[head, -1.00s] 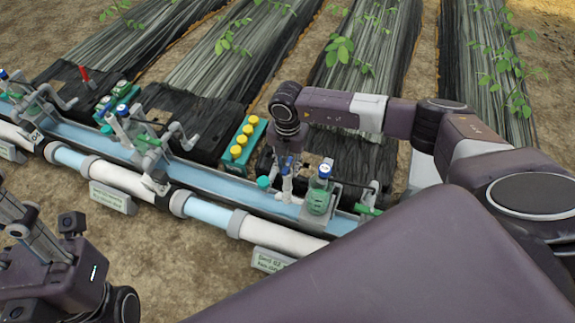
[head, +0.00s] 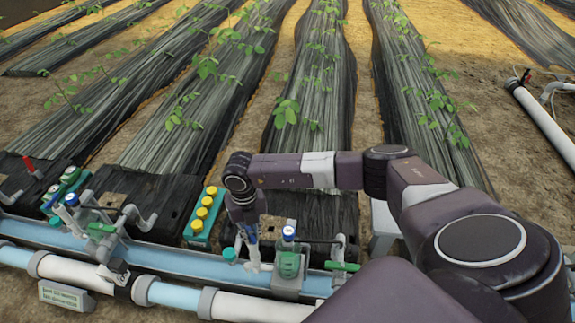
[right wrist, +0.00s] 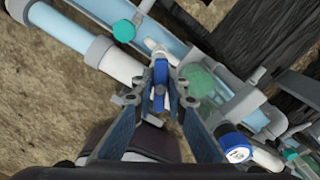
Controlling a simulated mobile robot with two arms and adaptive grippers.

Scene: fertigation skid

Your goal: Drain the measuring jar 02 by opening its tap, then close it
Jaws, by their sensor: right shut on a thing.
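A green measuring jar (head: 289,264) with a blue cap (head: 288,232) stands on the pipe rack; I cannot read which number it bears. In the right wrist view its greenish body (right wrist: 207,82) is right of the fingers, partly hidden. My right gripper (head: 246,238) reaches down just left of the jar. In the right wrist view, my right gripper (right wrist: 161,88) is shut on a small blue part (right wrist: 160,72) above a white fitting. Whether this is the tap's handle, and how it is turned, I cannot tell. My left gripper is out of view.
A teal knob (head: 229,253) sits left of my right gripper. A green crate (head: 202,215) with several yellow caps stands further left. A green-handled valve (head: 342,266) is right of the jar. White and blue pipes (head: 180,293) run in front; planted rows lie behind.

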